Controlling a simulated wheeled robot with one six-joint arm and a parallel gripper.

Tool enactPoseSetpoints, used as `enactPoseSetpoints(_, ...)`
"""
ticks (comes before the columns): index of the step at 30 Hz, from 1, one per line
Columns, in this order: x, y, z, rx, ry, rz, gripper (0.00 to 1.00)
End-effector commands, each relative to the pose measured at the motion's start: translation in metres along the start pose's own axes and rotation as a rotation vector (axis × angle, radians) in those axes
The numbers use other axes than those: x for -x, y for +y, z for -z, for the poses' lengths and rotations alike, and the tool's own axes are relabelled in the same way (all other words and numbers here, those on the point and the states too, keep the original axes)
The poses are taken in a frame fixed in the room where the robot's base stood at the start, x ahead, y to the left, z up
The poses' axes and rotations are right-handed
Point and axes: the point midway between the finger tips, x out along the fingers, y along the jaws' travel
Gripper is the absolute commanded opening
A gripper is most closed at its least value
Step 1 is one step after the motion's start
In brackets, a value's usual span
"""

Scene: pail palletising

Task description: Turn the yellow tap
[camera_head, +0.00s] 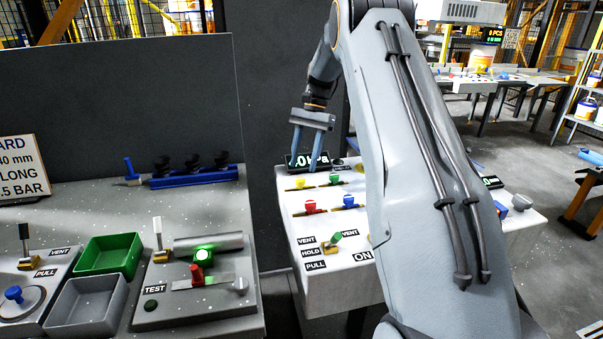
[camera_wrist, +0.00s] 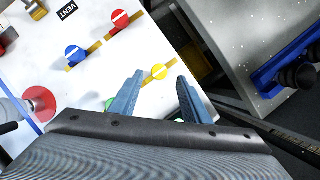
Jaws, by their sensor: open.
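The yellow tap (camera_head: 299,183) is a small round knob on a brass pipe near the back left of the white panel (camera_head: 345,272). In the wrist view the yellow tap (camera_wrist: 159,71) shows between my two fingertips, with a pale stripe across its top. My gripper (camera_head: 306,151) is open and points down above the panel's back edge, apart from the tap in the head view. In the wrist view my gripper (camera_wrist: 159,79) has its blue fingers spread with nothing held. How far the fingertips are above the tap is hard to tell.
A green tap (camera_head: 334,179), a red tap (camera_head: 311,207) and a blue tap (camera_head: 348,201) stand close by. A dark display (camera_head: 308,161) sits behind the yellow tap. A grey bench with trays (camera_head: 108,254) and a blue rack (camera_head: 195,176) lies to the left.

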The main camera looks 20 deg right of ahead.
Motion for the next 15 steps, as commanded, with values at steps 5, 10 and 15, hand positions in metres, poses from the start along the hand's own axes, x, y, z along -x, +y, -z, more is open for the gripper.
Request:
enactPoseSetpoints(5,0.023,-0.001,0.001,0.001,0.002,0.001,0.43)
enactPoseSetpoints(10,0.032,0.000,0.000,0.001,0.001,0.000,0.43)
enactPoseSetpoints(15,0.033,0.000,-0.001,0.001,0.000,-0.001,0.43)
